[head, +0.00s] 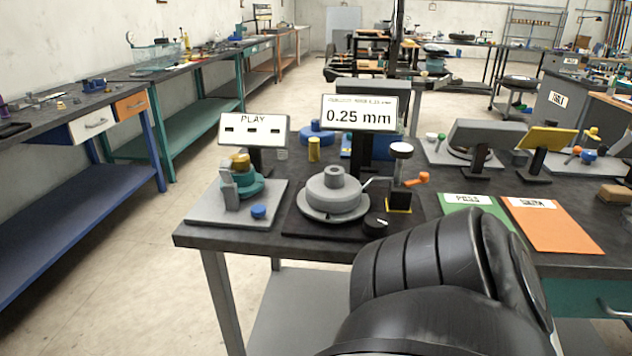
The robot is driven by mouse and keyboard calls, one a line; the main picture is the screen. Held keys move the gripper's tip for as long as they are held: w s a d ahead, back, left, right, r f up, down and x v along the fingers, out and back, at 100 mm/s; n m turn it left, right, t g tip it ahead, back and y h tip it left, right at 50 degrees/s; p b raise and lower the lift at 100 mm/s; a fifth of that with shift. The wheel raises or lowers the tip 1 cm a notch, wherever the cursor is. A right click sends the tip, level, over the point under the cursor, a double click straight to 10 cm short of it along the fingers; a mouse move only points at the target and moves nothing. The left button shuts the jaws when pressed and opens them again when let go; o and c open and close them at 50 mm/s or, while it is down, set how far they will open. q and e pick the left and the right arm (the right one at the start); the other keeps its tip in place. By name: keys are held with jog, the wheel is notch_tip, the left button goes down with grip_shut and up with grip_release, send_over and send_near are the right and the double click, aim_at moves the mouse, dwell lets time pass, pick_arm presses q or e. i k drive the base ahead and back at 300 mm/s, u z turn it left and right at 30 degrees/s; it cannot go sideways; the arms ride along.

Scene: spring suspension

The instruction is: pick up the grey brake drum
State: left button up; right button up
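The grey brake drum (335,193) sits upright on a round grey plate of a dark measuring stand on the table, left of the middle of the head view. It is a low, wide cylinder with a narrower hub on top. A thin probe arm from the stand's post (400,175) reaches toward its right side. A display (359,115) behind it reads 0.25 mm. Neither of my grippers is in view. Only a black arm link of mine shows at the bottom, in front of the table.
Left of the drum stands a teal fixture (240,180) with a PLAY display (254,129). A dark knob (375,224) is at front right of the drum. Green (471,204) and orange (549,224) mats lie further right. A yellow cylinder (314,150) stands behind.

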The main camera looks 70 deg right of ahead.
aim_at(333, 191)
jog(key=k, duration=0.25)
jog(key=z, duration=1.25)
